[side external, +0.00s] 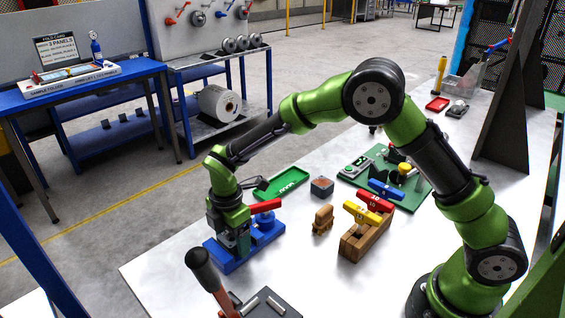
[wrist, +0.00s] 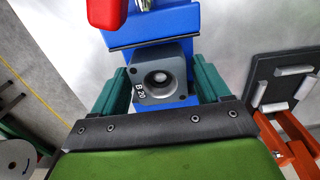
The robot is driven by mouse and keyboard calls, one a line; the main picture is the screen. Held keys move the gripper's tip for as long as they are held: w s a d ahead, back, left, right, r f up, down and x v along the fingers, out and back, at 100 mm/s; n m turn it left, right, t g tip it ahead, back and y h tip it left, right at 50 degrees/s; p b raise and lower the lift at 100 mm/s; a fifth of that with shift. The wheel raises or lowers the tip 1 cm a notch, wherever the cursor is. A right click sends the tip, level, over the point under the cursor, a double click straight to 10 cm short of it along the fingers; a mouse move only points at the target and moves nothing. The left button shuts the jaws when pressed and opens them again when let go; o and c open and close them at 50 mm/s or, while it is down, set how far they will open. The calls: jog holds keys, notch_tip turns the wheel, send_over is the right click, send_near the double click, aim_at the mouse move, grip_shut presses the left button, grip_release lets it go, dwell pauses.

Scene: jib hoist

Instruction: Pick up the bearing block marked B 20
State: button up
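The dark grey bearing block marked B 20 (wrist: 150,87) sits on a blue base (wrist: 160,22), its round bore facing the wrist camera. My gripper (wrist: 161,78) has its two green fingers on either side of the block. A narrow blue gap shows between the block and the right finger; the left finger is very close to the block. I see no clear squeeze on it. In the side view, my gripper (side external: 232,243) is down at the blue base (side external: 262,236), and the block is mostly hidden behind it.
A red handle (side external: 265,206) stands over the base close to my wrist.

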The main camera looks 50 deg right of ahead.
jog(key=shift+r, duration=0.1)
jog(key=c, duration=1.2)
